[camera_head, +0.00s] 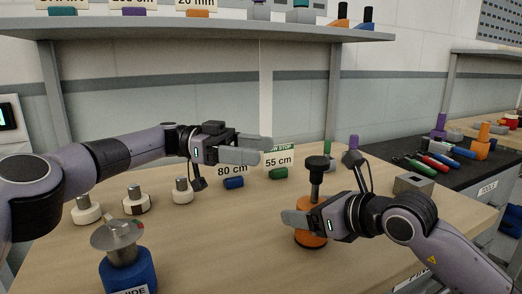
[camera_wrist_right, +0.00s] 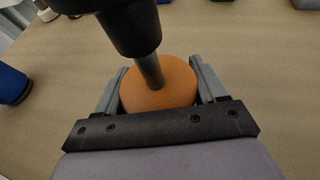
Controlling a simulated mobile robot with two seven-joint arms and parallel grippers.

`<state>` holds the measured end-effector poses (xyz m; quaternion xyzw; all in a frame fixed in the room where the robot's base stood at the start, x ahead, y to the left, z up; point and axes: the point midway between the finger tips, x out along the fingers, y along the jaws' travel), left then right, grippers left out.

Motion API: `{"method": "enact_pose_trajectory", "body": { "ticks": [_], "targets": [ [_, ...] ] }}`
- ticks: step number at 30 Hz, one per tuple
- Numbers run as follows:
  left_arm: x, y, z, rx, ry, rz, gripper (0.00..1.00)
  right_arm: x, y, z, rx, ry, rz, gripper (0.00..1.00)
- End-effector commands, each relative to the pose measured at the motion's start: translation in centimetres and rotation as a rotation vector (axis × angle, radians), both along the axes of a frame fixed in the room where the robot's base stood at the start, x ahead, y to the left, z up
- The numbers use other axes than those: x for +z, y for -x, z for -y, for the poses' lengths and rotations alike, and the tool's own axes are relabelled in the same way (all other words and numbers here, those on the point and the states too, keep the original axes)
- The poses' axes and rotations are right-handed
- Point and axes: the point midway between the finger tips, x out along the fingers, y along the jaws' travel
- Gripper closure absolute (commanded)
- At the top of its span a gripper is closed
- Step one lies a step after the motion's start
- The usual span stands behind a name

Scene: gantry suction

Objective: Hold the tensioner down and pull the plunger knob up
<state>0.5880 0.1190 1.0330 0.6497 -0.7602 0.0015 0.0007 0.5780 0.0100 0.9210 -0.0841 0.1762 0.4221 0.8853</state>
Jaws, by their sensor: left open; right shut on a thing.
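An orange round body (camera_head: 311,238) stands upright on the table at right of centre, with a dark stem and a black knob (camera_head: 317,163) on top. I take the orange body for the tensioner and the black knob for the plunger knob. My right gripper (camera_head: 304,217) is shut on the orange body. The right wrist view shows its fingers on both sides of the orange body (camera_wrist_right: 158,92), with the black knob (camera_wrist_right: 130,25) standing above. My left gripper (camera_head: 243,149) is open and empty, in the air left of the knob and apart from it.
A blue base with a grey disc top (camera_head: 124,270) stands at the front left. Several white round pieces (camera_head: 136,203) stand behind it. Blue and green pieces (camera_head: 282,173) with length signs lie further back. A grey block (camera_head: 414,184) is at the right. A shelf (camera_head: 220,29) hangs above.

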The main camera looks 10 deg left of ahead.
Motion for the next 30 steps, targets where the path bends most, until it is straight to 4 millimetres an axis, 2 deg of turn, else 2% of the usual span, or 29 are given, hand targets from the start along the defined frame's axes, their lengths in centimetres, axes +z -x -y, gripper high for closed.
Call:
{"method": "enact_pose_trajectory", "body": {
  "ticks": [4,5,6,7,19,30],
  "targets": [
    [0.0,0.0,0.0,0.0,0.0,0.0,0.29,-0.2,0.0,0.0,0.001,0.002,-0.004,0.97],
    [0.0,0.0,0.0,0.0,0.0,0.0,0.29,-0.2,0.0,0.0,0.001,0.002,-0.004,0.2],
    [0.0,0.0,0.0,0.0,0.0,0.0,0.29,-0.2,0.0,0.0,0.001,0.002,-0.004,0.07],
    [0.0,0.0,0.0,0.0,0.0,0.0,0.29,-0.2,0.0,0.0,0.001,0.002,-0.004,0.0],
    [0.0,0.0,0.0,0.0,0.0,0.001,0.29,0.3,0.5,0.7,0.0,0.001,0.001,0.0],
    [0.0,0.0,0.0,0.0,0.0,0.001,0.29,2.7,4.3,5.4,-0.001,0.001,0.0,0.0]
  ]
}}
